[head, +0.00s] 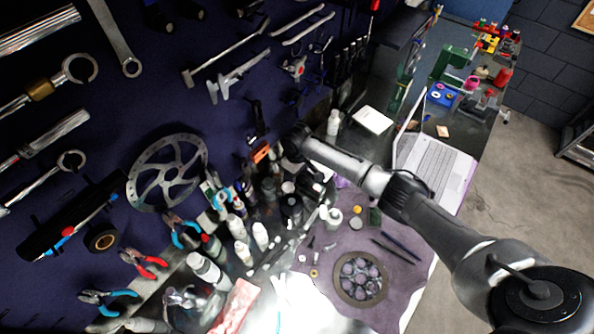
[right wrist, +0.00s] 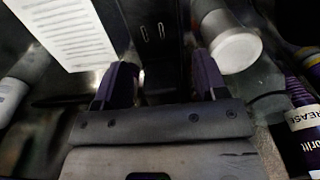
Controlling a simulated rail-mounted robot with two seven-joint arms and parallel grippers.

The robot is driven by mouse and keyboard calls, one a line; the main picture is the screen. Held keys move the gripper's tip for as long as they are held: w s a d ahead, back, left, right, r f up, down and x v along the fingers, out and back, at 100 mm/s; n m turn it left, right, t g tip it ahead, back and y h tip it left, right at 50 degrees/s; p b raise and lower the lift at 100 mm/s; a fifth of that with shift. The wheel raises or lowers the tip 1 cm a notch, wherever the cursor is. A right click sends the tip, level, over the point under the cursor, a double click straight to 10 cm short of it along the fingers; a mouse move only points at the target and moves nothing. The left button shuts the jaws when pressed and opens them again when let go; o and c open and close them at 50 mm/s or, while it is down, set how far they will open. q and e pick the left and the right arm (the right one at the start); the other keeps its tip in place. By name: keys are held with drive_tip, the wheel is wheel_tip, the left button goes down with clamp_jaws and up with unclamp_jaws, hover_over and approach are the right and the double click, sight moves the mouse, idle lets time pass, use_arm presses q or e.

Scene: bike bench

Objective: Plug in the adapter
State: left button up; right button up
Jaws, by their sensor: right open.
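My right arm reaches in from the lower right in the head view, and its gripper (head: 287,145) is at the back of the bench near the pegboard, small and partly hidden by the wrist. In the right wrist view the right gripper (right wrist: 160,78) is open, its two dark fingers wide apart with nothing between them. Beyond the fingers is a dark panel (right wrist: 155,55) with two small metal clip-shaped pieces (right wrist: 153,31). I cannot make out the adapter or its socket with certainty. My left gripper is not in view.
A white printed sheet (right wrist: 65,32), a white-capped container (right wrist: 234,48) and a grease bottle (right wrist: 303,122) surround the gripper. Several bottles (head: 240,228) crowd the bench's back. A laptop (head: 436,158) is at right; a purple cloth (head: 330,262) holds a round cassette (head: 361,279).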

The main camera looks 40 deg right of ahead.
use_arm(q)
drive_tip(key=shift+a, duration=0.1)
use_arm(e)
drive_tip(key=shift+r, duration=0.35)
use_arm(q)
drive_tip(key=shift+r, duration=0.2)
use_arm(e)
wheel_tip(320, 180, up, 13)
idle(0.6)
